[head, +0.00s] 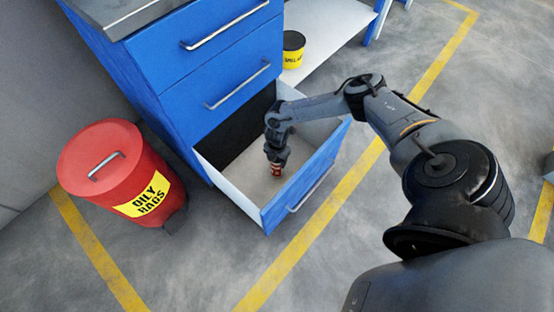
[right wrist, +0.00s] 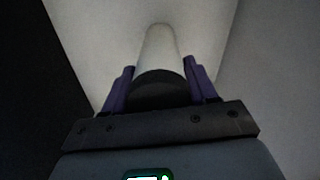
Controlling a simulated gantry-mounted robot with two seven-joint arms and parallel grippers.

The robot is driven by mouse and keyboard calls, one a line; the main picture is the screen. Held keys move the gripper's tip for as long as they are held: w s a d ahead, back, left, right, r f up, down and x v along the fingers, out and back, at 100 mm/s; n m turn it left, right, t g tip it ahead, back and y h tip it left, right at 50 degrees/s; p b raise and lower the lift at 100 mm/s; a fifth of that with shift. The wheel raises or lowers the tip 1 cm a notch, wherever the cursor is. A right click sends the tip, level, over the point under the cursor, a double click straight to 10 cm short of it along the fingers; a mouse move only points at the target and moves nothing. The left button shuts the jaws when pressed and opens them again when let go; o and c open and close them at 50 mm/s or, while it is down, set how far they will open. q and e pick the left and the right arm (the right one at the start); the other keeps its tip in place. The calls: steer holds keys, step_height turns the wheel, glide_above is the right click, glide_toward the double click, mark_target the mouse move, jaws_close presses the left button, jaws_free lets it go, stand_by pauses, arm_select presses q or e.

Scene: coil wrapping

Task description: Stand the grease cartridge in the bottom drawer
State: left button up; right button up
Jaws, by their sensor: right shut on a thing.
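The bottom drawer (head: 236,199) of the blue cabinet is pulled open, with a light floor and walls inside. My right gripper (head: 276,165) reaches down into it and is shut on the grease cartridge (head: 276,171), of which only a small red part shows below the fingers. In the right wrist view the cartridge (right wrist: 159,55) is a pale cylinder with a dark end, between the purple fingers (right wrist: 159,88). It points away from the wrist toward the drawer floor. I cannot tell whether it touches the floor. My left gripper is not in view.
A red oily rags bin (head: 105,175) stands left of the drawer. The blue cabinet (head: 200,70) has closed drawers above the open one. A yellow tub with a black lid (head: 292,50) sits on a white surface behind. Yellow lines mark the grey floor.

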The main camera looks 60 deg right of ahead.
steer(key=shift+w+f, duration=0.1)
steer(key=shift+f, duration=0.05)
steer(key=o, duration=1.4)
step_height(320, 180, up, 12)
steer(key=p, duration=0.8)
steer(key=shift+f, duration=0.2)
steer(key=shift+r+p, duration=0.3)
steer(key=shift+r, duration=0.1)
